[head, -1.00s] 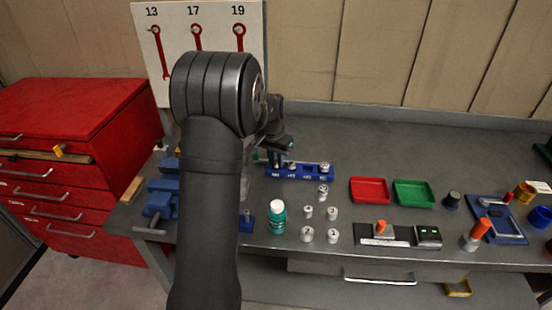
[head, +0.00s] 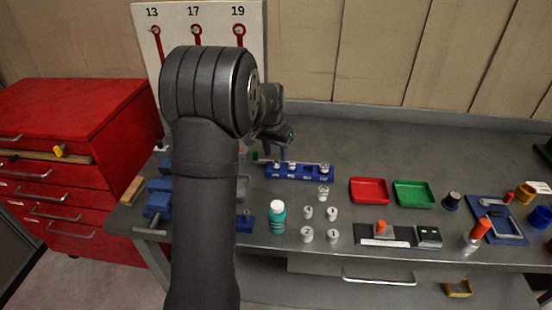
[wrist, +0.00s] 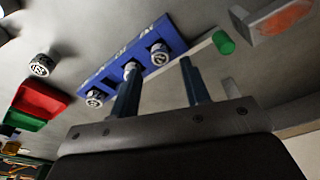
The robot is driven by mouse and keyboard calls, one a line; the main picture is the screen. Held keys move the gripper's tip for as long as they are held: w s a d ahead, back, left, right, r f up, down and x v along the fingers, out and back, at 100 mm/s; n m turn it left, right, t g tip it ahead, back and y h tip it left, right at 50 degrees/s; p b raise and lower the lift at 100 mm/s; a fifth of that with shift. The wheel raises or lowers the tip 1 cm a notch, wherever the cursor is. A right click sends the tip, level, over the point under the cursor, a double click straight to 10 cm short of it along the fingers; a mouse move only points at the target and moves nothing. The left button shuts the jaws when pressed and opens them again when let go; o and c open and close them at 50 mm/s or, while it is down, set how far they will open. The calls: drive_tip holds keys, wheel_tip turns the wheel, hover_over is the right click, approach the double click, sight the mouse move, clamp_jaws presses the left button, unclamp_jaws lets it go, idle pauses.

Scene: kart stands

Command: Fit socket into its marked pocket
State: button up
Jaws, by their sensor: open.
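The blue socket rail (head: 299,174) lies on the bench and carries three upright sockets: a left one (head: 277,165), a second one (head: 292,167) close beside it and a right one (head: 324,168). A gap with no socket shows between the second and the right one. A loose socket (head: 323,193) stands upright in front of the rail's right end; it also shows in the wrist view (wrist: 41,65). My gripper (wrist: 160,72) is open and empty, above the rail's left part. In the wrist view, one finger covers part of the rail (wrist: 172,38).
Several small grey cylinders (head: 308,212) and a teal bottle (head: 277,218) stand in front of the rail. A green-ended rod (wrist: 223,42) lies behind it. Red (head: 369,191) and green (head: 414,194) trays sit to the right. A blue vise (head: 158,196) is at left.

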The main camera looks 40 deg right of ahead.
sight(276, 162)
wheel_tip(276, 162, up, 8)
drive_tip(key=a, duration=0.1)
drive_tip(key=shift+s+r, duration=0.2)
drive_tip(key=shift+r, duration=0.05)
drive_tip(key=shift+a+f, duration=0.1)
drive_tip(key=f, duration=0.4)
drive_tip(key=d+f, duration=0.1)
drive_tip(key=f, duration=0.7)
drive_tip(key=shift+w+d+f, duration=0.2)
drive_tip(key=shift+w+d, duration=0.1)
drive_tip(key=shift+d, duration=0.05)
wheel_tip(276, 162, up, 3)
drive_tip(key=shift+r, duration=0.55)
drive_tip(key=shift+f, duration=0.1)
